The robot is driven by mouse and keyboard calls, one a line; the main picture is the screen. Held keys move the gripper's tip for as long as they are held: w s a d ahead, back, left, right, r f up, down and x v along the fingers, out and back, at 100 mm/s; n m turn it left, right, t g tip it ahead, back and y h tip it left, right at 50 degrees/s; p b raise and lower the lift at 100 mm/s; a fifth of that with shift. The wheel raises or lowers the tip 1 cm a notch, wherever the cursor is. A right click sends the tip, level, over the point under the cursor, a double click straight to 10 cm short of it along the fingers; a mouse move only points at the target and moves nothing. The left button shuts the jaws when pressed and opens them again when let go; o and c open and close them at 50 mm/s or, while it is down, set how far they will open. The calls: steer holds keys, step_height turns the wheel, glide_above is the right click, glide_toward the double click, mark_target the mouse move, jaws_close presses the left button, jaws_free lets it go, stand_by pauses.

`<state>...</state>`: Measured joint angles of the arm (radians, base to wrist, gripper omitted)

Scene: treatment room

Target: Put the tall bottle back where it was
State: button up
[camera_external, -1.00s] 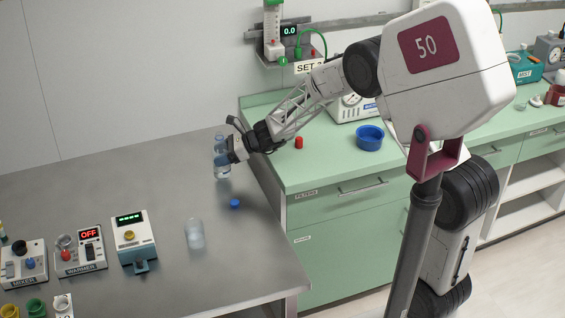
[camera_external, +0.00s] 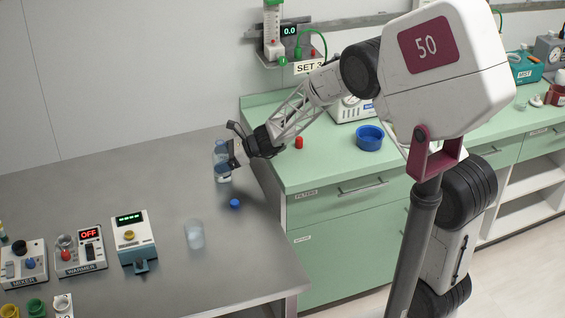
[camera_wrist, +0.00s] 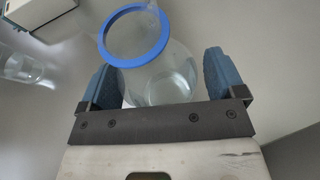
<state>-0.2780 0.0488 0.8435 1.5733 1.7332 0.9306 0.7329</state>
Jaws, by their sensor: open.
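The tall clear bottle (camera_external: 222,174) stands upright on the grey metal table (camera_external: 165,180), near its back right part. In the wrist view the bottle (camera_wrist: 172,78) shows a blue ring round its open top, between and ahead of the two blue finger pads. My gripper (camera_external: 230,161) is open at the bottle's right side, and its fingers (camera_wrist: 160,78) stand apart with gaps to the glass. Part of the bottle is hidden behind a finger in the external view.
A small blue cap (camera_external: 235,203) and a clear jar (camera_external: 194,235) are on the table nearby. A device with a green display (camera_external: 137,240), the warmer (camera_external: 81,252) and the mixer (camera_external: 23,265) stand at front left. The green counter (camera_external: 320,170) borders the table at right.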

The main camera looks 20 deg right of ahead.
steer(key=shift+r, duration=0.2)
steer(key=v, duration=1.2)
steer(key=shift+f, duration=0.1)
stand_by(0.7)
steer(key=s+d+r+n+g+h, duration=0.1)
steer(key=s+d+r+n+h, duration=0.1)
steer(key=s+d+r+n, duration=0.25)
steer(key=s+d+r+n+g+h, duration=0.1)
steer(key=s+d+r+n, duration=0.15)
steer(key=s+r, duration=0.4)
steer(key=s+d+r+n+g+h, duration=0.1)
steer(key=s+d+r+n+h, duration=0.2)
steer(key=s, duration=0.5)
steer(key=s+d+r+n+h, duration=0.1)
steer(key=s+d+n+h, duration=0.1)
steer(key=s+d, duration=0.3)
steer(key=s+d+r+n+t+h, duration=0.1)
steer(key=s+d+n, duration=0.4)
steer(key=s, duration=0.6)
steer(key=s+d+r+n+t+h, duration=0.1)
steer(key=s+d+r+n+h, duration=0.1)
steer(key=s, duration=0.6)
steer(key=d+n+h, duration=0.1)
steer(key=d+h, duration=0.1)
steer(key=d, duration=0.1)
steer(key=shift+d+n, duration=0.4)
